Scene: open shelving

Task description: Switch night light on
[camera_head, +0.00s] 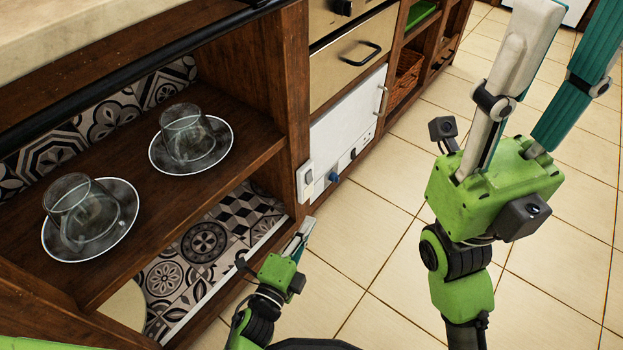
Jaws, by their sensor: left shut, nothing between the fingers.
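A small white box (305,181) is fixed to the front of the wooden post at the end of the shelving. It looks like the night light or its switch, but I cannot tell whether it is lit. My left gripper (306,226) is shut and empty, its fingertips pointing up just below the box and apart from it. My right gripper (572,22) is large at the upper right, over the floor. Its two long fingers stand apart with nothing visible between them, and their tips are partly cut off by the frame.
Two glass cups (187,133) (81,211) stand on saucers on the wooden shelf (235,125). A white panel (350,115) with a handle and a blue knob (334,177) is right of the post. The tiled floor (390,240) is clear.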

